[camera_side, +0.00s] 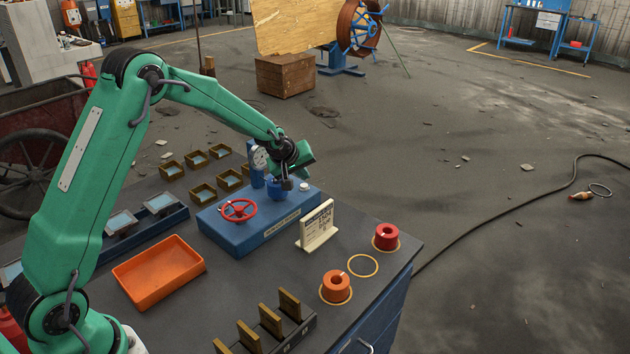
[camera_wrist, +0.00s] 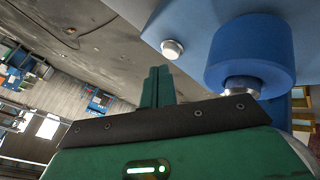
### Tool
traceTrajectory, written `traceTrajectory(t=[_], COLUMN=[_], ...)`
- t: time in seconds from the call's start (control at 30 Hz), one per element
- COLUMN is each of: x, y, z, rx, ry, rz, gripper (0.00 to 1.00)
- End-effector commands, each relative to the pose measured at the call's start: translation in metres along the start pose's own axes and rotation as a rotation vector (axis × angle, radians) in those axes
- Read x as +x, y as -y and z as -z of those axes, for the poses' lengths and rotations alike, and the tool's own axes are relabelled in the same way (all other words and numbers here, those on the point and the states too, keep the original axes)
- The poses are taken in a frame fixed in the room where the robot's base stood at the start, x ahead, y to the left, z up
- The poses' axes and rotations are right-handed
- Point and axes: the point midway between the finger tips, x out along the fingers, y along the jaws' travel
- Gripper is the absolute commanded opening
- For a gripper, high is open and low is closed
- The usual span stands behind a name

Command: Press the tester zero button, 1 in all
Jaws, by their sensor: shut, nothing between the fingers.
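The tester is a blue box (camera_side: 262,228) on the bench, with a red handwheel (camera_side: 238,210), a round gauge (camera_side: 259,158) and a blue cylinder (camera_side: 275,188) on top. A small pale round button (camera_side: 304,187) sits at its right end. In the wrist view the button (camera_wrist: 172,49) shows as a white cap in a metal ring, with the blue cylinder (camera_wrist: 250,50) to its right. My gripper (camera_side: 288,183) is over the right part of the tester, close to the button. Its fingers (camera_wrist: 158,84) are shut and empty, and their tips show just below the button, apart from it in the picture.
A white sign card (camera_side: 318,227) stands in front of the tester. A red ring part (camera_side: 386,237) and an orange one (camera_side: 336,286) are at the right. An orange tray (camera_side: 158,272) and several small brass trays (camera_side: 203,193) are on the left side.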

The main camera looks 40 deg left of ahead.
Motion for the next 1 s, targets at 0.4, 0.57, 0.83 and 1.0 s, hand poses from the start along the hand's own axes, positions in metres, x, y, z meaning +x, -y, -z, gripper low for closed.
traceTrajectory(t=[0.4, 0.57, 0.83, 1.0], x=[0.0063, 0.0073, 0.0080, 0.0092], y=[0.0039, 0.0045, 0.0049, 0.0057], z=[-0.0032, -0.0035, -0.0039, -0.0045], rx=[0.000, 0.000, 0.000, 0.000], ry=[0.001, 0.000, 0.000, 0.001], rz=[0.001, 0.001, 0.001, 0.002], gripper=[0.00, 0.00, 0.00, 0.00])
